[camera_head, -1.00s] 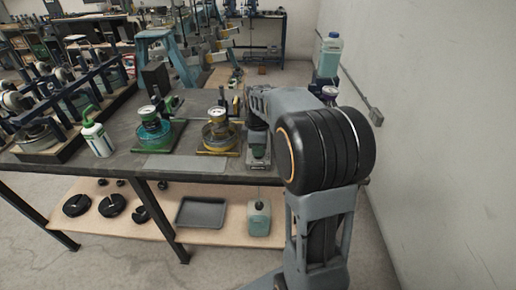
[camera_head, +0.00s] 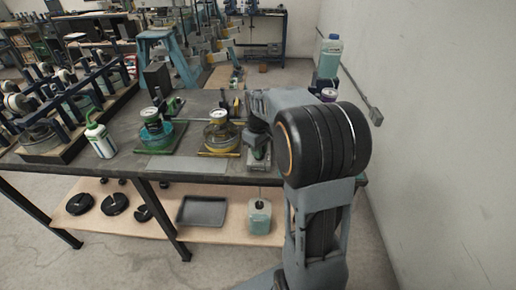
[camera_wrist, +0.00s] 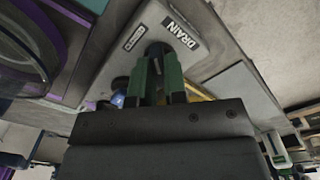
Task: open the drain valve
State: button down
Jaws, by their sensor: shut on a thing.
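The drain valve sits by a plate marked DRAIN (camera_wrist: 180,32) in the wrist view. A dark round part of the valve (camera_wrist: 157,47) shows just beyond my fingertips; the rest of it is hidden by the fingers. My gripper (camera_wrist: 161,72), with green fingers, is shut on the valve's handle, which is mostly covered. In the head view my gripper (camera_head: 258,157) is low at the right end of the bench, partly hidden by my own arm.
On the dark bench (camera_head: 172,163), two gauge-topped units (camera_head: 152,125) (camera_head: 219,135) stand left of my gripper. A white bottle with a green top (camera_head: 100,139) is further left. A bluish bottle (camera_head: 330,57) stands behind my arm. A wall (camera_head: 430,130) rises at the right.

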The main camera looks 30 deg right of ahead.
jog(key=m, duration=0.3)
jog(key=shift+r+m+p, duration=0.1)
jog(key=shift+m+p, duration=0.5)
jog(key=shift+m, duration=1.5)
jog(key=c, duration=1.2)
grip_release()
jog(key=shift+o, duration=0.2)
notch_tip(320, 180, up, 14)
jog(key=shift+p, duration=0.35)
jog(key=shift+w+f, duration=0.1)
jog(key=shift+f, duration=0.1)
